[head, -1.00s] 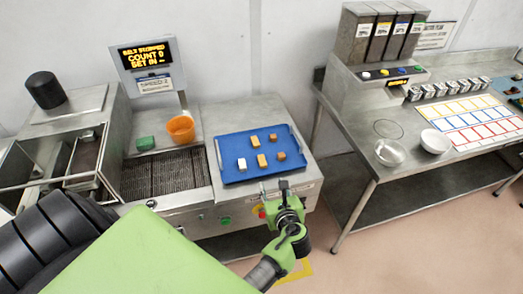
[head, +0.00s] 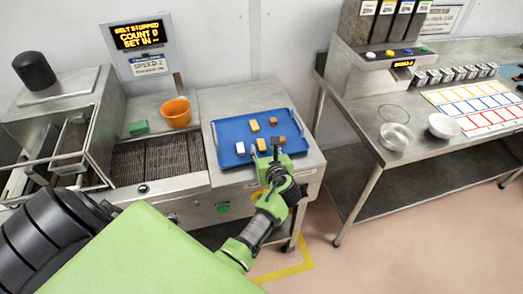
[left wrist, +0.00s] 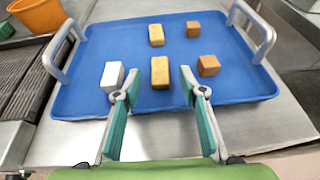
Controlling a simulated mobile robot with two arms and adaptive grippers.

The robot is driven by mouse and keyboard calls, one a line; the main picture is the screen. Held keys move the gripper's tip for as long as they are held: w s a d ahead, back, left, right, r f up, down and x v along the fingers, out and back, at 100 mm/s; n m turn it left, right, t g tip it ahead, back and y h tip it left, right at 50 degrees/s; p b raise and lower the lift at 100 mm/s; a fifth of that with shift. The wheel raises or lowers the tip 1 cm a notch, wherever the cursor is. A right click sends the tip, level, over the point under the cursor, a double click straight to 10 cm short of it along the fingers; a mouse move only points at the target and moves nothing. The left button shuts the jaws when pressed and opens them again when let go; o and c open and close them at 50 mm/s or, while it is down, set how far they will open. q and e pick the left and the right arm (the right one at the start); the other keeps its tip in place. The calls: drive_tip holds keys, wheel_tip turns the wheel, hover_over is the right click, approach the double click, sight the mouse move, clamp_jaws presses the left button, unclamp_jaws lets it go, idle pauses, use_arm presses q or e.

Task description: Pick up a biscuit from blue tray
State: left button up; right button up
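The blue tray (head: 222,163) lies on a steel surface with several small blocks like biscuits on it. A yellow biscuit (head: 261,144) lies in the near row, between a white one (head: 240,148) and a brown one (head: 282,140). Behind are another yellow one (head: 254,125) and a brown one (head: 273,121). My left gripper (head: 265,152) is open and empty at the tray's near edge. In the left wrist view its fingers (left wrist: 157,92) are wide apart, with the near yellow biscuit (left wrist: 160,73) beyond and between them. My right gripper is not in view.
The tray has raised metal handles (left wrist: 57,45) at its sides. An orange tub (head: 176,113) and a green block (head: 138,127) are left of it, behind a dark slatted belt (head: 150,160). A steel bench with bowls (head: 395,136) stands to the right.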

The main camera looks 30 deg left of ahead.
sight(261, 146)
use_arm(q)
drive_tip(key=b+x, duration=0.1)
drive_tip(key=x, duration=0.1)
drive_tip(key=shift+w+a+f, duration=0.15)
drive_tip(key=shift+f, duration=0.05)
drive_tip(key=shift+r, duration=0.1)
drive_tip(key=c, duration=0.8)
drive_tip(key=shift+c, duration=0.2)
